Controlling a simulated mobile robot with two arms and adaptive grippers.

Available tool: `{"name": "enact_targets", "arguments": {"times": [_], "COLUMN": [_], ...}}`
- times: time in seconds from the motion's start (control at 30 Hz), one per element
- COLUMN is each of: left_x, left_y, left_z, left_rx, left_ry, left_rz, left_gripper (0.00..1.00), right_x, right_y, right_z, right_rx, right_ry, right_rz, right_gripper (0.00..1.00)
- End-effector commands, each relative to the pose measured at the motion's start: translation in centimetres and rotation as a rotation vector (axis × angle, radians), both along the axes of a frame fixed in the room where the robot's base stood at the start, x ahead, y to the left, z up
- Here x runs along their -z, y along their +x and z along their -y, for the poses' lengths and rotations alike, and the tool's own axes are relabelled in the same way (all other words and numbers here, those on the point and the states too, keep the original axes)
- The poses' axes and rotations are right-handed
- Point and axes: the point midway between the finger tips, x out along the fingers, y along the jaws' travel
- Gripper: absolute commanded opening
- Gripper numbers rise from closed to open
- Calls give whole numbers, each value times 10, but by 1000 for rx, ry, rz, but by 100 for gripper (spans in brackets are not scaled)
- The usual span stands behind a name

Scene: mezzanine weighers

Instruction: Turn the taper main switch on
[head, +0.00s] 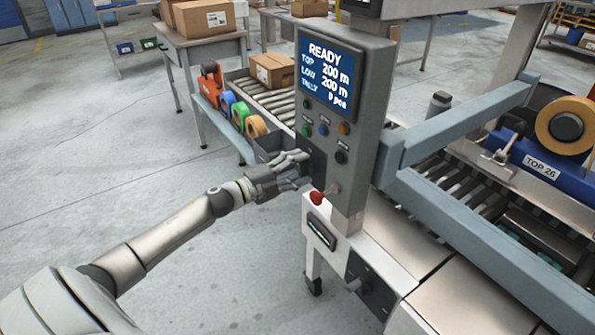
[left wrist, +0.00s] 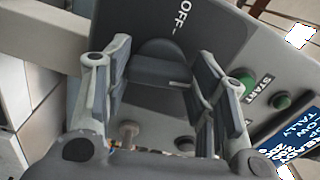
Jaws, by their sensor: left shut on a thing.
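The taper's grey control column (head: 372,95) stands in the middle of the head view. Its lit screen (head: 327,75) reads READY. The main switch (left wrist: 160,72) is a dark rotary knob with a bar handle, seen in the left wrist view beside the OFF lettering. In the head view, my fingers mostly hide it on the column's lower left face. My left gripper (head: 302,168) reaches in from the left. Its fingers (left wrist: 163,85) lie on both sides of the handle, shut on it. The switch's exact position mark is hard to read. My right gripper is not in view.
A red mushroom button (head: 317,198) sits just below my left gripper. Push buttons (head: 323,130) lie above the switch. A blue-grey frame bar (head: 460,115) crosses on the right. Tape rolls (head: 240,115) and a carton (head: 272,70) are behind. The floor at left is clear.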

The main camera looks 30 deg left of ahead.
Motion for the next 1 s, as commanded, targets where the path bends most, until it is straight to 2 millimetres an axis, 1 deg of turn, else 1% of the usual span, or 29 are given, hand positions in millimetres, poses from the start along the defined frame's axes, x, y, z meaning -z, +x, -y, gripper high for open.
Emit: {"name": "enact_targets", "arguments": {"times": [0.03,0.2,0.4,0.97,1.0], "left_x": [2,2,2,2,2], "left_y": [0,0,0,-1,-1], "left_z": [0,0,0,1,1], "left_rx": [0,0,1,1,1], "left_ry": [29,113,172,196,196], "left_rz": [11,46,69,78,78], "left_gripper": [28,28,28,28,57], "right_x": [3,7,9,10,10], "right_y": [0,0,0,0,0], "right_z": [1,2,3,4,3], "right_rx": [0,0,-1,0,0], "right_ry": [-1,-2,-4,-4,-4], "right_rz": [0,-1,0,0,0], "right_gripper": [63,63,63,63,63]}}
